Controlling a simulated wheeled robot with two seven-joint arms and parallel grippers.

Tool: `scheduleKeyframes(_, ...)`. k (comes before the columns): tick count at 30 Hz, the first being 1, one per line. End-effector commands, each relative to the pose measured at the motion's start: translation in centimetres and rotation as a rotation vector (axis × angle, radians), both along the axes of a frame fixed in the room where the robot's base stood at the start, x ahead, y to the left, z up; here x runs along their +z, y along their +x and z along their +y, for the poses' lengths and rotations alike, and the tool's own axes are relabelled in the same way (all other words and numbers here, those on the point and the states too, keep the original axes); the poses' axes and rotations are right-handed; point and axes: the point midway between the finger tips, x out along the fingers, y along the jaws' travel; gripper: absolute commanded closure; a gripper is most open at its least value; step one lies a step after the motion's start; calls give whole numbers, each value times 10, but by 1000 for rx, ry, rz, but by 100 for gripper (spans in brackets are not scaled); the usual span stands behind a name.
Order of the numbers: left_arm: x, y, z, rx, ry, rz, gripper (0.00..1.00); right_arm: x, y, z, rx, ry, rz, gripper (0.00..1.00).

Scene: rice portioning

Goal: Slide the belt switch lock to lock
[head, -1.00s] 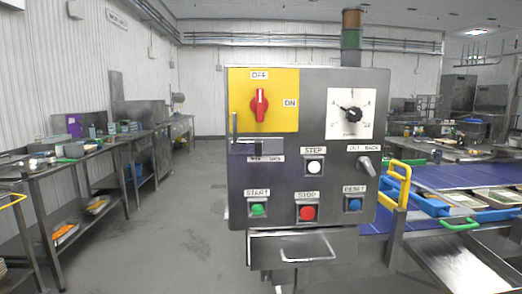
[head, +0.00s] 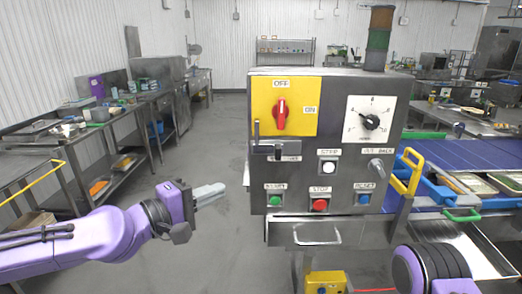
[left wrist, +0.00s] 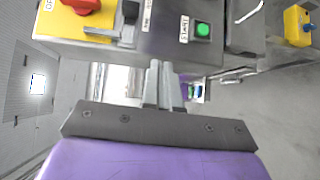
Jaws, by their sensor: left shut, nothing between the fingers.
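The belt switch lock (head: 264,148) is a small grey slide with an upright bar on its left, low on the yellow plate of the control panel. Its labels are too small to read surely. It also shows in the left wrist view, with a dark block and a pale bar (left wrist: 97,32). Above it, the red belt switch (head: 281,114) stands upright, towards OFF. My left gripper (head: 222,188) is shut and empty, left of the panel and lower than the slide, apart from it. Its fingers also show in the left wrist view (left wrist: 164,68). My right gripper is out of view.
The control panel (head: 338,96) carries a dial, a lever and several push buttons, with START (head: 275,200) below the slide. A steel bench (head: 28,142) stands at left. A blue conveyor (head: 459,157) is at right. The floor left of the panel is clear.

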Motion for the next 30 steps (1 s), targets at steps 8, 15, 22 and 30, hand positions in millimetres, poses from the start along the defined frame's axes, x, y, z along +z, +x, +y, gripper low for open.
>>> scheduleKeyframes(8, 49, -5, 10, -16, -40, -76, 100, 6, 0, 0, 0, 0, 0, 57)
scheduleKeyframes(15, 47, -3, 8, -15, -38, -72, 100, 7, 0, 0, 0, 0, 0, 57)
scheduleKeyframes(22, 47, 23, -19, -16, -36, -67, 100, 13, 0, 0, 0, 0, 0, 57)
scheduleKeyframes(30, 49, 65, -61, -16, -38, -69, 100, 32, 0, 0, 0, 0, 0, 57)
